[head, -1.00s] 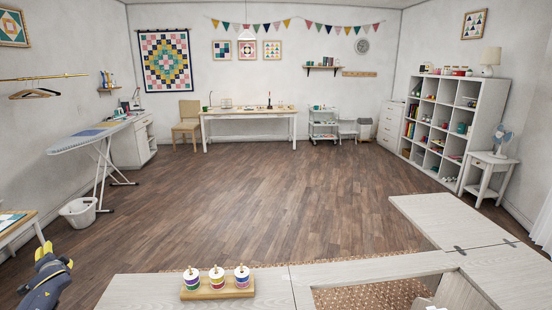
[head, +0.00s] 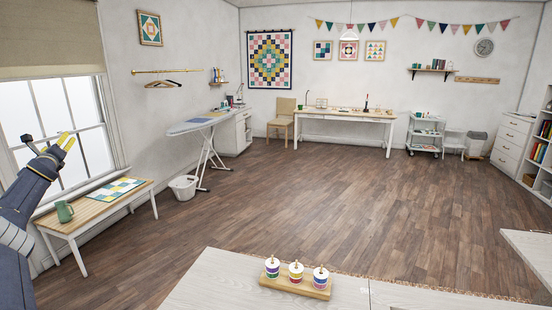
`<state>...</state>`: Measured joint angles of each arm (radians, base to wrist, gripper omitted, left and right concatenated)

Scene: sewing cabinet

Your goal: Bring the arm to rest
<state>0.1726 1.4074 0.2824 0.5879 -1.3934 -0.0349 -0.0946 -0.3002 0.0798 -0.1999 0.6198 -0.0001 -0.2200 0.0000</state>
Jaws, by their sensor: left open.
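A wooden holder (head: 268,282) lies on the pale tabletop at the bottom centre of the head view. Three white-topped reels with coloured bands stand upright in a row on it, a left reel (head: 272,268), a middle reel (head: 296,273) and a right reel (head: 320,279). A peg tip shows above each. I cannot tell for sure which reel is blue, or make out a separate reel stand with a bare post. My left gripper (head: 65,141) is open and empty, raised at the far left before the window, well away from the reels. My right gripper is out of view.
The pale tabletop (head: 215,284) is clear left of the holder. Open floor lies beyond.

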